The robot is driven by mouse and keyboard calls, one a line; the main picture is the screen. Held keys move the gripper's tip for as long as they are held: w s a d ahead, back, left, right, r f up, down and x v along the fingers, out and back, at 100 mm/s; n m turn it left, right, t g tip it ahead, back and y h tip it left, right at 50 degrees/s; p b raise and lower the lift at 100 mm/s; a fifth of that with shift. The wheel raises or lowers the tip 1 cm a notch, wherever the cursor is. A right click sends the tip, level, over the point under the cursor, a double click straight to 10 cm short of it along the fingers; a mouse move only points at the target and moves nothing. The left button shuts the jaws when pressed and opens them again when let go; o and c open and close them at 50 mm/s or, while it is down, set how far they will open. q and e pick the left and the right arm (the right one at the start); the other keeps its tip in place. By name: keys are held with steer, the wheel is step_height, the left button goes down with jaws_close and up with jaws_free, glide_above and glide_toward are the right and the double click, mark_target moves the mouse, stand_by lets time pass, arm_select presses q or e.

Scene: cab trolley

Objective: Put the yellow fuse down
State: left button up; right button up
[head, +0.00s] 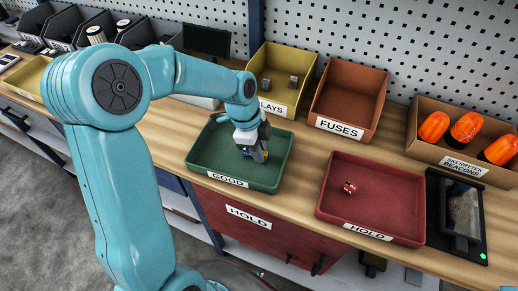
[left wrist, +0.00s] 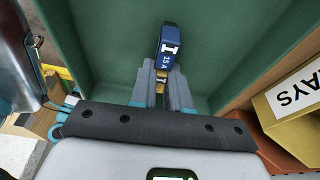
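My left gripper (head: 262,153) is low over the green tray (head: 205,145) marked GOOD. In the left wrist view the gripper (left wrist: 162,78) has its two grey fingers on either side of a fuse and is shut on it. The fuse (left wrist: 168,48) shows a dark blue body marked 15 A, with a yellow part between the fingers. I cannot tell whether its far end touches the tray floor. The rest of the tray floor that shows is bare. My right gripper is in neither view.
A red HOLD tray (head: 395,190) to the right holds a small red-and-white item (head: 349,187). Behind stand a yellow relays bin (head: 280,97), an orange-brown FUSES bin (head: 345,92) and a beacon box (head: 425,145). A dark tablet (head: 458,235) lies at the right.

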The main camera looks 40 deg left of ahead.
arm_select(q)
steer(key=o, duration=0.4)
steer(key=shift+w, duration=0.1)
steer(key=shift+r+p, duration=0.2)
steer(key=shift+p, duration=0.1)
steer(key=v, duration=1.2)
steer(key=shift+f, duration=0.1)
